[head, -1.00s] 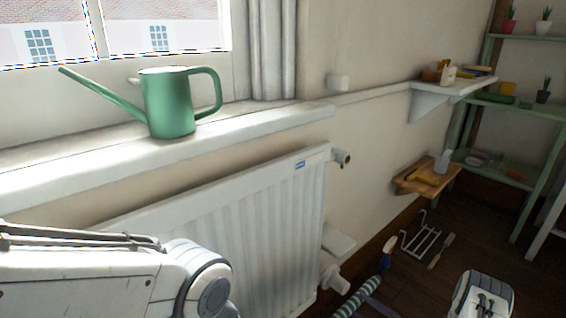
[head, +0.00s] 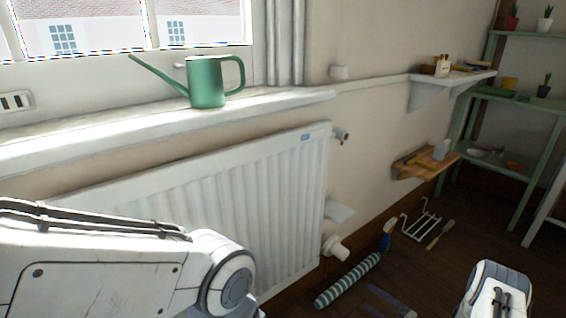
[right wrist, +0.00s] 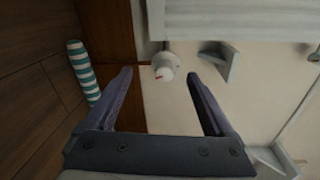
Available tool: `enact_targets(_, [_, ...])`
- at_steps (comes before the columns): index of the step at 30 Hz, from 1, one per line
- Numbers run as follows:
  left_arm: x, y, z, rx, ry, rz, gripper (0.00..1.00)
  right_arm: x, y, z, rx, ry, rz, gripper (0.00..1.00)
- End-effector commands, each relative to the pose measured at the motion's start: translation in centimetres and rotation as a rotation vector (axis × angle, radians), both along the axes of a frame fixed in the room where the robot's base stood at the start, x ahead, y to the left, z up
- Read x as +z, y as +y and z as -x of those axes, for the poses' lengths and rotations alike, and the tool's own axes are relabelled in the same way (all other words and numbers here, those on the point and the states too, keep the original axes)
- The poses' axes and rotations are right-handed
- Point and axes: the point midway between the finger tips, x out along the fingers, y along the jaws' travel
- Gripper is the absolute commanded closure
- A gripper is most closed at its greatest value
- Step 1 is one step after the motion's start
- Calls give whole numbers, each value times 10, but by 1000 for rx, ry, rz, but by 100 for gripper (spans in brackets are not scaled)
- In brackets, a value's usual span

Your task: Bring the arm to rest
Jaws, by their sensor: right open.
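My right gripper (right wrist: 159,78) shows in the right wrist view with its two dark fingers spread apart and nothing between them. A white radiator valve lies beyond the gap, apart from the fingers. In the head view only a white link of my right arm (head: 497,294) shows at the bottom right. My left arm (head: 130,265) comes in from the left, bent in front of the radiator; its gripper is out of the picture.
A green watering can (head: 207,84) stands on the windowsill (head: 110,132) above the white radiator (head: 270,190). A striped roll (head: 347,281) and a wire rack (head: 420,227) lie on the floor. A wooden wall shelf (head: 425,164) and green shelving (head: 510,107) stand right.

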Motion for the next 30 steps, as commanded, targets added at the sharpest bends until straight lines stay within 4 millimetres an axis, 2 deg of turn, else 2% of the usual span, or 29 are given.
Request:
enact_targets(11, [8,0,0,0,1,-1,62,41,24,-62,33,0,386,12])
enact_targets(14, [11,0,0,0,1,-1,62,62,36,-80,48,-1,536,12])
enact_targets(17, [16,0,0,0,1,-1,62,94,56,-98,75,-1,726,12])
enact_targets(18, [18,0,0,0,1,-1,62,110,67,-103,91,0,810,12])
enact_targets(20, [21,0,0,0,1,-1,62,135,84,-105,119,6,937,12])
enact_targets(23, [26,0,0,0,1,-1,62,177,115,-96,178,21,1128,12])
enact_targets(26, [30,0,0,0,1,-1,62,217,146,-70,259,44,1288,12])
enact_targets(29, [35,0,0,0,1,-1,62,254,176,-27,366,71,1415,12])
enact_targets(30, [37,0,0,0,1,-1,62,267,187,-6,418,80,1457,12])
